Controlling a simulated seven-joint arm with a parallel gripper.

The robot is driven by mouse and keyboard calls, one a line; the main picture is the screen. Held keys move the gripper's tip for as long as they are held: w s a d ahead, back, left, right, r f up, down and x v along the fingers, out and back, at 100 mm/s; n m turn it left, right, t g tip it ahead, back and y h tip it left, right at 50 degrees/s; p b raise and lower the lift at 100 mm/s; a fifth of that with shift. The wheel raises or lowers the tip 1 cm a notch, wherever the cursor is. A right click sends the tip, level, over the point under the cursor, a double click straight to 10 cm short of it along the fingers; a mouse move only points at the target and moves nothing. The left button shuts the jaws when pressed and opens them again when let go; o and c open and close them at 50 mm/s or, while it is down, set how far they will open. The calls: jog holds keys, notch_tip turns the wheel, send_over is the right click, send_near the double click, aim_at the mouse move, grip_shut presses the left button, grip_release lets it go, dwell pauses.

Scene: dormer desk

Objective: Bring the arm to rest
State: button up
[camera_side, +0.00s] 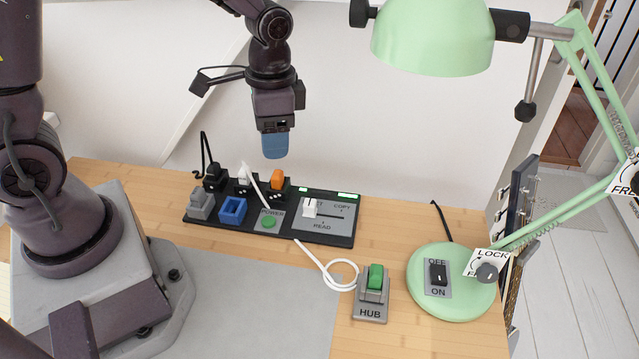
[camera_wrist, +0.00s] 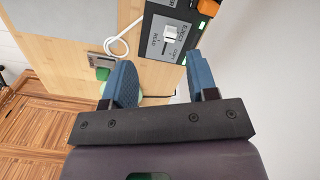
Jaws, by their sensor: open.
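My gripper (camera_side: 275,145) hangs above the back of the desk in the side view, with its blue fingers pointing down over the black panel (camera_side: 345,238). In the wrist view my gripper (camera_wrist: 158,85) shows two blue fingers spread apart, with nothing between them. The fingers are clear of the panel and the desk. The panel carries a slider plate marked READ and COPY (camera_side: 340,214), a green POWER button (camera_side: 269,221), a blue socket (camera_side: 232,210) and an orange plug (camera_side: 277,179).
A green HUB switch block (camera_side: 371,290) stands at the front right, with a white cable (camera_side: 335,275) looped beside it. A green lamp (camera_side: 450,283) stands at the right, its shade (camera_side: 433,38) high up right of my gripper. A grey mat (camera_side: 260,310) is bare.

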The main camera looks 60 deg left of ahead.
jog(key=s+r+n+t, duration=0.4)
jog(key=s+r+t, duration=0.2)
jog(key=s+r, duration=0.5)
jog(key=shift+s+r, duration=0.2)
jog(key=shift+r, duration=2.1)
jog(key=shift+d, duration=0.1)
